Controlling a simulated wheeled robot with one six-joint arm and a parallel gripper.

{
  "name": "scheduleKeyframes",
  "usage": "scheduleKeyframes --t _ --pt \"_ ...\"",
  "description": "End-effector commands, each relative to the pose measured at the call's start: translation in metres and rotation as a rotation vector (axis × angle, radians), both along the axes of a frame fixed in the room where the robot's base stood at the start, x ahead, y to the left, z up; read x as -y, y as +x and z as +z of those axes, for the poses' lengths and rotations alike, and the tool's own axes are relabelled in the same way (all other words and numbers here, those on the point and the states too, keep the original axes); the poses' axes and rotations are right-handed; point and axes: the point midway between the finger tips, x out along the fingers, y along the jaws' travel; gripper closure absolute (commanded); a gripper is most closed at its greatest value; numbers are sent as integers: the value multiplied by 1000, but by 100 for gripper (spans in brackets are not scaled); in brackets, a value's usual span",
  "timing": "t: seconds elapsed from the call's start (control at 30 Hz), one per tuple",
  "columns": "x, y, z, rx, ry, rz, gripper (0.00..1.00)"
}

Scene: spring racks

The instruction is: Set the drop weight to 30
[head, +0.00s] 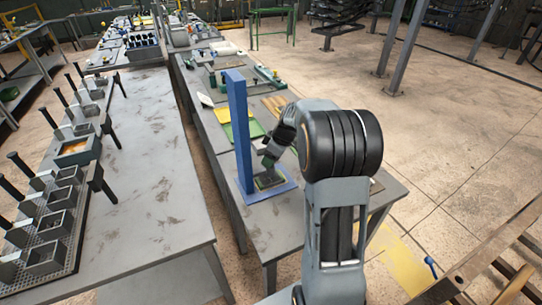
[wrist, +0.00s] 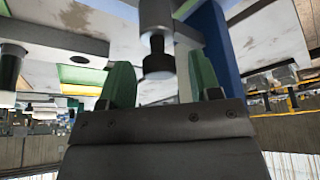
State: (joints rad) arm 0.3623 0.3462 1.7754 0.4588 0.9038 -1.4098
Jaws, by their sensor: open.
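A blue upright post (head: 238,130) stands on a blue base plate (head: 285,190) on the middle bench. My gripper (head: 268,163) is low beside the post, above the plate, partly hidden by my arm. In the wrist view, my gripper (wrist: 161,75) has two green fingers standing apart. A dark round knob (wrist: 158,62) on a pale grey cylinder (wrist: 156,15) shows between the fingers, with visible space on both sides. The blue post (wrist: 217,50) is just right of the right finger. I see no readable scale or number, and cannot tell which part is the drop weight.
A left bench (head: 150,170) holds a rack of metal bins with black handles (head: 50,220). Behind the post, the middle bench carries a yellow sheet (head: 234,115), a green sheet (head: 243,131) and tools. A wooden frame (head: 500,270) is at lower right. Open floor lies right.

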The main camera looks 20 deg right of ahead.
Motion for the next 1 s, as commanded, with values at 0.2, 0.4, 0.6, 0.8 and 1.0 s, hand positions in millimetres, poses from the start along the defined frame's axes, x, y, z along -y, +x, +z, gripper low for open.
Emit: scheduleKeyframes --t 0.2,0.4,0.6,0.8,1.0 --pt "0 0 0 0 0 0 57" --pt "0 0 0 0 0 0 76" --pt "0 0 0 0 0 0 95" --pt "0 0 1 0 0 0 100" --pt "0 0 18 3 -1 1 100"
